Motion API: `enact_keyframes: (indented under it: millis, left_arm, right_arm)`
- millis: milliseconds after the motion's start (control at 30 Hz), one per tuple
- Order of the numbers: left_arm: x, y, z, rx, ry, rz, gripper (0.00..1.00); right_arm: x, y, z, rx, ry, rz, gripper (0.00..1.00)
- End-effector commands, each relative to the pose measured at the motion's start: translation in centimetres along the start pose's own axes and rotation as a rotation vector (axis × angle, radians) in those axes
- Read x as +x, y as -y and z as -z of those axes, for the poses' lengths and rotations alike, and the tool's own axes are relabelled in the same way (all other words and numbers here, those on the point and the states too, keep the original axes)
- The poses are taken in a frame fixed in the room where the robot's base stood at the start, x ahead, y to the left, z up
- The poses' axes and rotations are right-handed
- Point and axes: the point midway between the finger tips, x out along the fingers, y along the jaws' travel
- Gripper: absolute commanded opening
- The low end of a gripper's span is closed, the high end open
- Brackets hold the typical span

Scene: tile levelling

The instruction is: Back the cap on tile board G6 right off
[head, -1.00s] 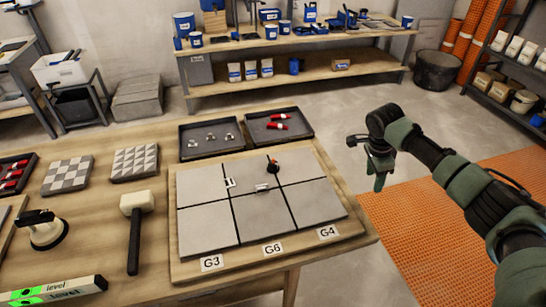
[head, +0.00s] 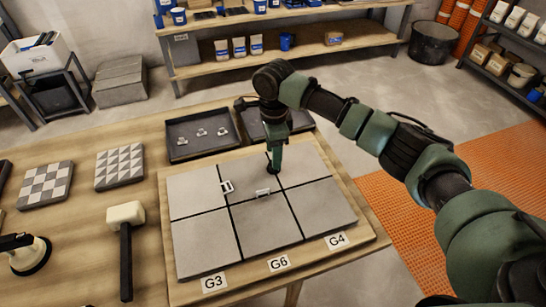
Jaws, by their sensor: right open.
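The tile board (head: 172,288) lies on the table, with grey tiles split by dark joints. The labels G3, G6 (head: 278,263) and G4 stand along its front edge. The cap, red and dark in the earlier view, is at the joint at the back middle; now only a dark part (head: 272,171) shows below my right gripper. My right gripper (head: 274,160) points down over the cap, open, and hides most of it. I cannot tell whether the fingers touch it. A white clip (head: 227,187) and another clip (head: 263,192) sit in the joints. My left gripper is out of view.
A dark tray (head: 203,152) with several white clips stands behind the board; a second tray (head: 303,121) is partly hidden by my arm. A mallet (head: 126,216) and patterned tile samples (head: 119,167) lie left of the board.

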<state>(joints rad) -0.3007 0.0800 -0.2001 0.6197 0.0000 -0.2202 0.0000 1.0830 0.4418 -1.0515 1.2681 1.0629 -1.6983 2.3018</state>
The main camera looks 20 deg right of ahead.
Motion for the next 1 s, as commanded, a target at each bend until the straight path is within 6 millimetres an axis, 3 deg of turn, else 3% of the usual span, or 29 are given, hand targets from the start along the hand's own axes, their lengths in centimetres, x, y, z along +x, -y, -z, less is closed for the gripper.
enact_keyframes:
  millis: [233, 567, 767, 1000]
  left_arm:
    - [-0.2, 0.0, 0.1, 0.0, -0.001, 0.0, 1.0]
    - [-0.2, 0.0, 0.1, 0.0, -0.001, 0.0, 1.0]
    - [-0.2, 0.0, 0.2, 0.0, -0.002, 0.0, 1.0]
    - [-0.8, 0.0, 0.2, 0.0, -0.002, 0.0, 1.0]
  right_arm:
    - [3.1, 0.0, 0.0, 0.0, 0.0, 0.0, 0.5]
    - [3.6, 0.0, 0.0, -0.001, 0.0, 0.001, 0.5]
    - [3.5, 0.0, 0.0, -0.001, 0.0, 0.001, 0.0]
    - [3.3, 0.0, 0.0, -0.008, 0.001, 0.001, 0.0]
